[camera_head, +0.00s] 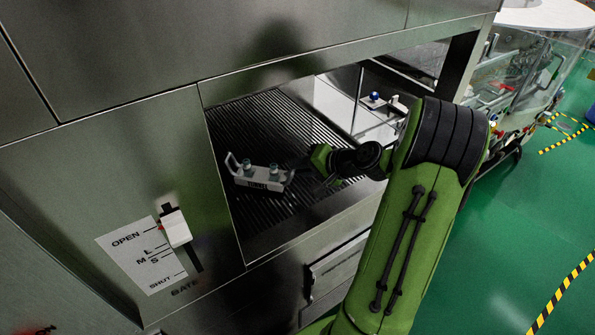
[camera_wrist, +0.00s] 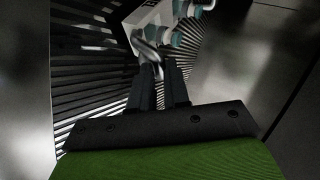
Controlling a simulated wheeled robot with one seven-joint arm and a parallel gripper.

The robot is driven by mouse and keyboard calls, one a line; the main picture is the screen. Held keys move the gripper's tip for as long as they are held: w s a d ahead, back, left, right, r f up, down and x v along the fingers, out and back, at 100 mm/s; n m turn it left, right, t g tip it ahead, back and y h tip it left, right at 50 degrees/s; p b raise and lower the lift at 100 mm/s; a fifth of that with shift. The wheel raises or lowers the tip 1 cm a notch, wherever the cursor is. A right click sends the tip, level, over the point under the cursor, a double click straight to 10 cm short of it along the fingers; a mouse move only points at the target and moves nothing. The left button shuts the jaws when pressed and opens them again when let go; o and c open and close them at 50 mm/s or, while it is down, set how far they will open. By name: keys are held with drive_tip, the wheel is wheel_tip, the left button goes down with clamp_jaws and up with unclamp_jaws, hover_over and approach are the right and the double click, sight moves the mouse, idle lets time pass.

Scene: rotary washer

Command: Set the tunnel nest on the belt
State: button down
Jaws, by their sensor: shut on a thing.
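The tunnel nest (camera_head: 258,184) is a small white carrier with a dark label on its front and teal-capped vials in it. In the head view it is at or just above the ribbed belt (camera_head: 262,117) inside the machine's opening; I cannot tell if it touches. My gripper (camera_head: 300,167) reaches in from the right and is shut on the nest's right end. In the wrist view my gripper (camera_wrist: 160,72) has its fingers together at the nest's handle (camera_wrist: 146,46). The nest (camera_wrist: 150,18) is partly cut off at the top there.
A gate lever (camera_head: 175,228) stands beside a plate marked OPEN, L, M, S, SHUT at the lower left, set near OPEN. Steel walls frame the opening. A small blue-topped part (camera_head: 374,97) stands farther back. Bare ribbed belt lies around the nest.

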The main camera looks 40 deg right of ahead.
drive_tip(key=shift+f, duration=0.8)
drive_tip(key=shift+d, duration=0.1)
drive_tip(key=c, duration=1.1)
unclamp_jaws()
drive_tip(key=shift+r, duration=0.1)
drive_tip(key=p+v, duration=0.2)
drive_tip(key=v, duration=1)
drive_tip(key=a+r+n+g, duration=0.3)
drive_tip(key=a+n+g, duration=0.25)
drive_tip(key=a, duration=0.95)
drive_tip(key=s+a+r+n+h, duration=0.3)
drive_tip(key=s+a+n, duration=0.3)
drive_tip(key=s+a, duration=0.3)
drive_tip(key=s, duration=0.4)
drive_tip(key=shift+h, duration=0.4)
